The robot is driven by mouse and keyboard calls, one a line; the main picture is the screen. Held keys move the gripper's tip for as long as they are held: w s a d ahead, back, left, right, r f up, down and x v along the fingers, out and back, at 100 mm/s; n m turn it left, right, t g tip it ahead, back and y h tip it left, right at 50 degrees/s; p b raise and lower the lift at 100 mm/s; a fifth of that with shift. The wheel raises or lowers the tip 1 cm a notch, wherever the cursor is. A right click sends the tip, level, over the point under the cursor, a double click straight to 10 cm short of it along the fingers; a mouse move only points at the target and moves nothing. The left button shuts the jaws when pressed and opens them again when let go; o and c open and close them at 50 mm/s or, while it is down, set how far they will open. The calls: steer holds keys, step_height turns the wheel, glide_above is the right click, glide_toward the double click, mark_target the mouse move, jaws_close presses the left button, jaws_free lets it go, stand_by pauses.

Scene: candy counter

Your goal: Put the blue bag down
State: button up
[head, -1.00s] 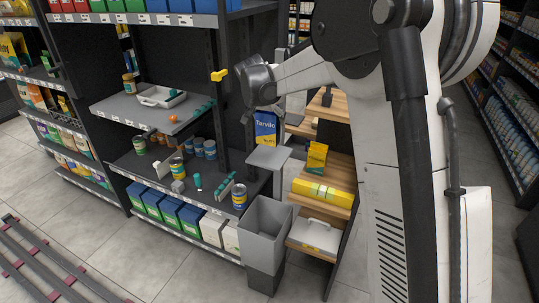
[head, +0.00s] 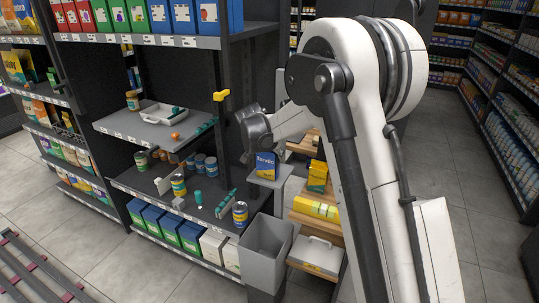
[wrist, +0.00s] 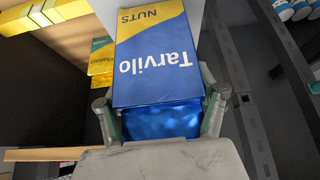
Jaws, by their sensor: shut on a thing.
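The blue bag (head: 265,162), a blue and yellow pack marked Tarvilo, is upright at a small grey platform (head: 284,181) beside the shelf in the head view. Its lower edge overlaps the platform; I cannot tell if it touches. In the wrist view the blue bag (wrist: 155,65) lies between both fingers of my gripper (wrist: 160,98), which is shut on it. The bag's text is upside down there, with NUTS on the yellow part. In the head view my wrist hides much of the fingers.
A grey bin (head: 266,244) stands below the platform. Wooden shelves (head: 300,222) at right hold a yellow pack (head: 317,177) and a yellow box (head: 315,208). At left, a grey shelf (head: 125,127) bears a white tray (head: 163,113), with cans on the shelf below.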

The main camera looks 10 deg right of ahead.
steer(key=shift+f, duration=0.1)
steer(key=o, duration=1.3)
steer(key=shift+o, duration=0.2)
